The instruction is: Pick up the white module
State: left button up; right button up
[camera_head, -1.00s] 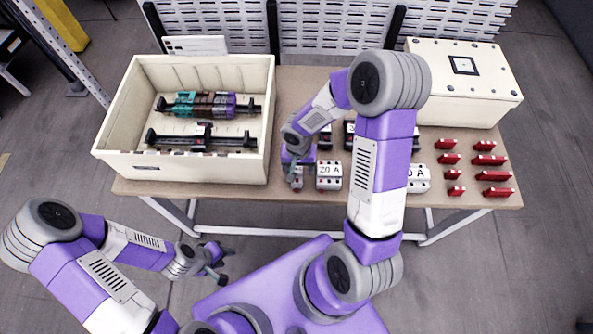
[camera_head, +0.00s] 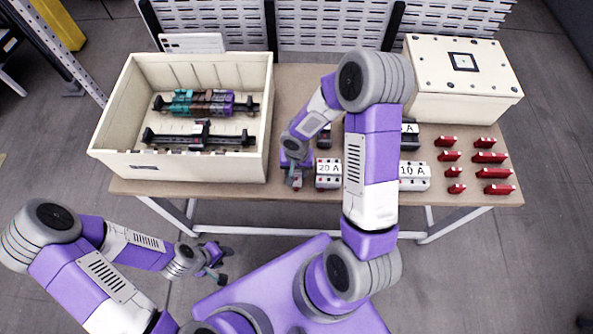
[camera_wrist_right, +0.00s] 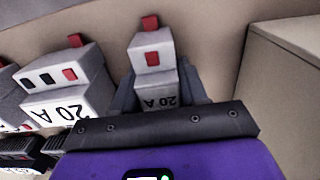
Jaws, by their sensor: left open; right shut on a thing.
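A narrow white module with red parts and a "20 A" label shows between the fingers of my right gripper (camera_wrist_right: 165,95) in the right wrist view. My right gripper is shut on this white module (camera_wrist_right: 153,55). In the head view the right gripper (camera_head: 295,178) points down at the table just right of the cream bin, and hides most of the module. A wider white "20 A" module (camera_head: 328,174) stands beside it and also shows in the wrist view (camera_wrist_right: 65,85). My left gripper (camera_head: 219,265) is open and empty, low in front of the table.
The cream bin (camera_head: 185,168) at left holds two black rails, one with teal, brown and purple modules (camera_head: 205,103). A white "10 A" module (camera_head: 413,177) stands right of my arm. Several red pieces (camera_head: 490,157) lie at right. A cream box (camera_head: 462,90) stands behind them.

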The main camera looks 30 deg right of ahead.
notch_tip(320, 180, up, 10)
jog(key=shift+f+p, duration=0.1)
jog(key=shift+p, duration=1.15)
jog(key=shift+a, duration=0.1)
